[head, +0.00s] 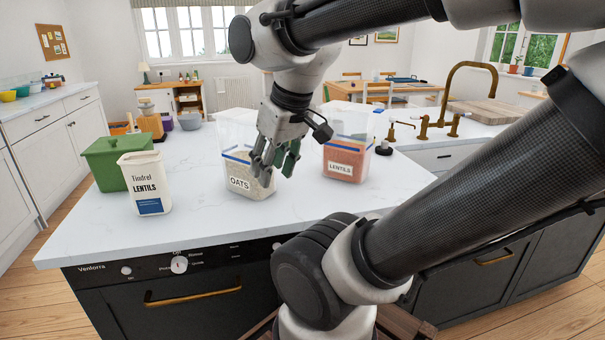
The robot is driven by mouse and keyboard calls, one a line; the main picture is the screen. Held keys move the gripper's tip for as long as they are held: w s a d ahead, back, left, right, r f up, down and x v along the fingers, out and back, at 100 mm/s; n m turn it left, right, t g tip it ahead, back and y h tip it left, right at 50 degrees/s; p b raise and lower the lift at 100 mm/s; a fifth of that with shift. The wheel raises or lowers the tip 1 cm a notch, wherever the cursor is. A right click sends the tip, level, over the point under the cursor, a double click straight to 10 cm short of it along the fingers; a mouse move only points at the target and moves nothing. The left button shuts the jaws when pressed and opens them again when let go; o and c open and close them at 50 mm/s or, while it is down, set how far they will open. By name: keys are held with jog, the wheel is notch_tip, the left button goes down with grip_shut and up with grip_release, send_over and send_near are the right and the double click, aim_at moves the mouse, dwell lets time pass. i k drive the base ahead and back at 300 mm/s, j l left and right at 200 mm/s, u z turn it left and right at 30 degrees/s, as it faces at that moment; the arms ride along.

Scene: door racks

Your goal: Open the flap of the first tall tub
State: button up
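A tall clear tub labelled OATS (239,184) stands on the white counter, part filled with pale grain. A second tall clear tub labelled LENTILS (341,168) stands to its right, part filled with orange-pink contents. My gripper (274,168) points down in front of the right part of the OATS tub and hides some of it. Its fingers overlap the tub in the picture; I cannot tell whether they touch it. A dark green part shows at the fingers, and their opening is unclear. The flaps are too faint or hidden to read.
A white Tindrel LENTILS carton (145,184) and a green lidded box (107,164) stand at the left of the counter (205,224). Brass taps (424,127) are at the right behind the LENTILS tub. The counter's front strip is clear.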

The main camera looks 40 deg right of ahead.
aim_at(371, 108)
jog(key=k+j+z, duration=0.1)
jog(key=z, duration=1.4)
jog(key=k+l, duration=0.05)
